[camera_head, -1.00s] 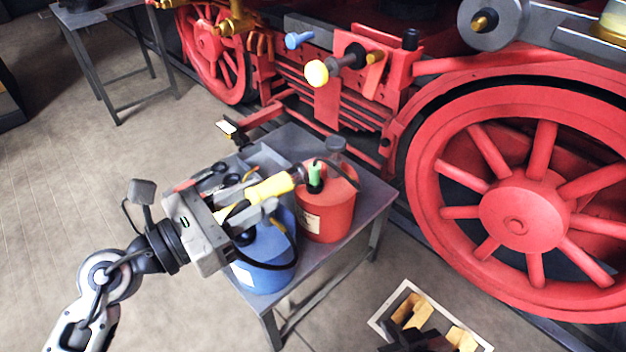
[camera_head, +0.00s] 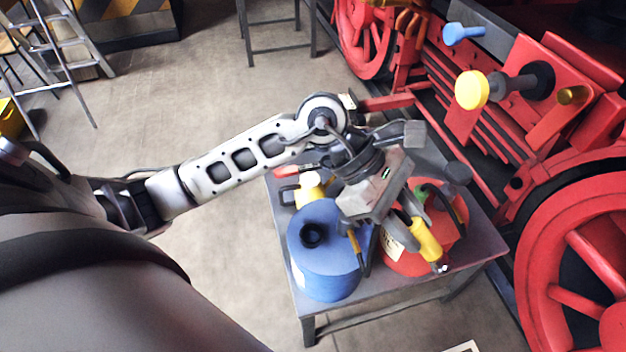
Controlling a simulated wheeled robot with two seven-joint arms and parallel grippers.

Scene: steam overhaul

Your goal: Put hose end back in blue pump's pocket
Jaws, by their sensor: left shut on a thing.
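The blue pump (camera_head: 322,275) is a round can on the small grey table, with a dark round opening on top. A thin orange-brown piece and a black hose (camera_head: 366,262) show at its right side. My left gripper (camera_head: 414,228) is shut on a yellow piece with a metal tip (camera_head: 426,240), which appears to be the hose end. It is held tilted, tip down and right, in front of the red can and to the right of the blue pump. The gripper body hides part of the hose. The pocket cannot be made out clearly. My right gripper is out of view.
The red can (camera_head: 405,262) with a green fitting stands right of the blue pump. A yellow container (camera_head: 308,190) stands behind the pump. The grey table (camera_head: 470,240) has bare room at its right. Red locomotive wheels (camera_head: 590,265) and a yellow knob (camera_head: 471,90) lie beyond.

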